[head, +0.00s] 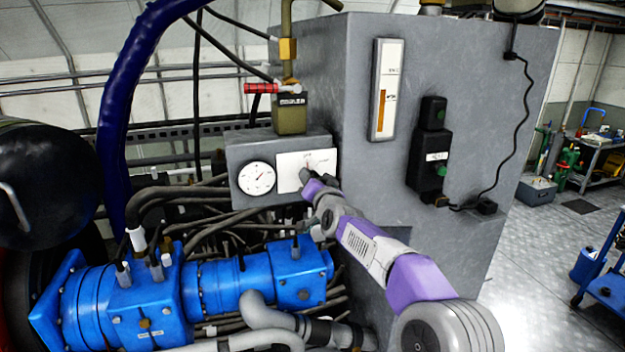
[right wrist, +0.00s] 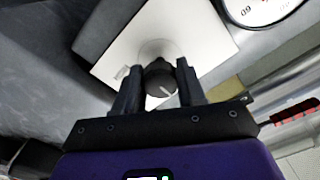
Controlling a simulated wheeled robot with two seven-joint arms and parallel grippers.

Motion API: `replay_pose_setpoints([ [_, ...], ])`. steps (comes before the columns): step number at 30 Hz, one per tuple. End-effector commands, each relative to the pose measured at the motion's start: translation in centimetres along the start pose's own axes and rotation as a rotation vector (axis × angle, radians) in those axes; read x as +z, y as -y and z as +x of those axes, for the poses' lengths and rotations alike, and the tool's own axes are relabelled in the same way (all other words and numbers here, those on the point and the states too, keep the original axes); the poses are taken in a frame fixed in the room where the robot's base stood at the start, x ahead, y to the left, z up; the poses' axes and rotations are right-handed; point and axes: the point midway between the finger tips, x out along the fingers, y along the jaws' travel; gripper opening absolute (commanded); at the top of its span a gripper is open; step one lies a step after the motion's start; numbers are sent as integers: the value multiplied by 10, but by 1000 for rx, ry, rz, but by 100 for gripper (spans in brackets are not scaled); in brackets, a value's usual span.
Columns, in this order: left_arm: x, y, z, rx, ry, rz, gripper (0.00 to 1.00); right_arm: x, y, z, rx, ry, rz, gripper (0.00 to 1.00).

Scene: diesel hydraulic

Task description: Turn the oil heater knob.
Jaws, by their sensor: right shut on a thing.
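The oil heater knob (right wrist: 160,82) is a dark round knob with a white pointer mark, on a white plate (right wrist: 205,28) fixed to a grey box. In the head view the plate (head: 291,160) is right of a round dial, and the knob is mostly hidden by my gripper. My right gripper (head: 307,177) reaches the plate from the lower right. In the right wrist view its two fingers (right wrist: 158,70) stand on either side of the knob, shut on it. My left gripper is not in view.
A round white gauge (head: 257,178) is beside the plate. A red-handled valve (head: 262,89) rises above the grey box. A large grey tank (head: 345,100) carries a level gauge (head: 386,90) and a black switch box (head: 429,160). Blue pump housing (head: 215,287) and hoses lie below.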

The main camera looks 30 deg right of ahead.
Motion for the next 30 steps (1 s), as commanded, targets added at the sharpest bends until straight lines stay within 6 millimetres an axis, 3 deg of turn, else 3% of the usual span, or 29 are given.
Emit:
replay_pose_setpoints([
  [12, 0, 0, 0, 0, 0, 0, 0, 3, -1, 0, 1, 6, -6, 9],
  [13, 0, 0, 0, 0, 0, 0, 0, 3, -1, 0, 1, 6, -5, 43],
  [18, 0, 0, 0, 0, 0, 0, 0, 2, 0, 0, 1, 4, -5, 65],
  [30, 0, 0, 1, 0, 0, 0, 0, 0, 0, -9, -1, 1, -4, 65],
])
